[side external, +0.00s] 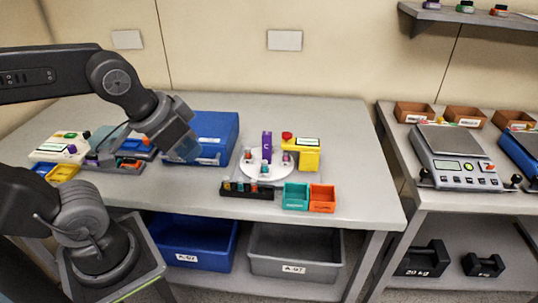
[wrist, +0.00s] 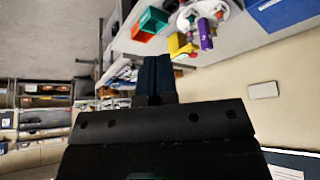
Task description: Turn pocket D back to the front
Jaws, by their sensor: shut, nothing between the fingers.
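A round white turntable (side external: 254,173) sits on the table with several small capped vials on it. I cannot make out which pocket is D. My gripper (side external: 186,150) is up in front of the blue case, left of the turntable and apart from it. In the wrist view its fingers (wrist: 153,78) are together and empty; the turntable (wrist: 228,8) and purple block (wrist: 205,36) show at the top.
A blue case (side external: 215,127) stands behind my gripper. A black vial rack (side external: 235,190), a teal bin (side external: 296,196) and an orange bin (side external: 322,199) line the front of the turntable. A white device (side external: 55,147) and small trays are at the left. The table's right end is clear.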

